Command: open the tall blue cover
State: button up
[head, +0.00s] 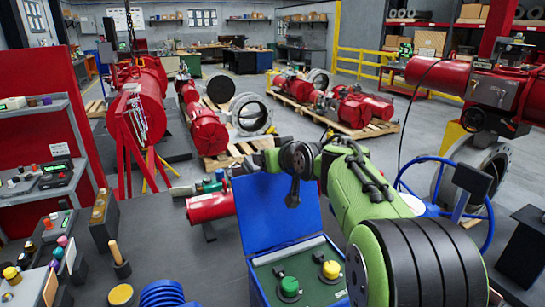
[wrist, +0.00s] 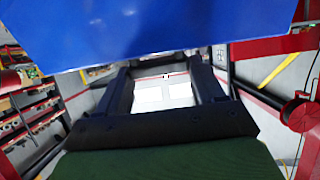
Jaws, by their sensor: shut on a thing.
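The tall blue cover (head: 262,215) stands raised, nearly upright, at the back of a blue box (head: 258,285). The box's green panel carries a green button (head: 289,287) and a yellow button (head: 330,270). My gripper (head: 292,200) is at the upper part of the cover, its dark fingers pointing down, shut on the cover. The exact contact is hard to see. In the wrist view the cover (wrist: 160,35) fills the top of the picture, and the dark parts of my gripper (wrist: 165,75) show just below it.
My green arm covers the right of the box. A red cylinder (head: 210,206) lies behind the cover to the left. A blue handwheel (head: 488,225) with a large valve is to the right. Bottles and tools stand at the left front. Open floor lies farther back.

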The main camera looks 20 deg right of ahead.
jog(key=v, duration=0.2)
jog(key=b+v, duration=0.2)
jog(key=v, duration=0.1)
jog(key=shift+s+f, duration=0.3)
jog(key=shift+s, duration=0.2)
jog(key=o, duration=1.5)
jog(key=shift+w, duration=0.15)
jog(key=shift+r, duration=0.1)
jog(key=v, duration=1.5)
jog(key=shift+s+r, duration=0.15)
jog(key=shift+s, duration=0.2)
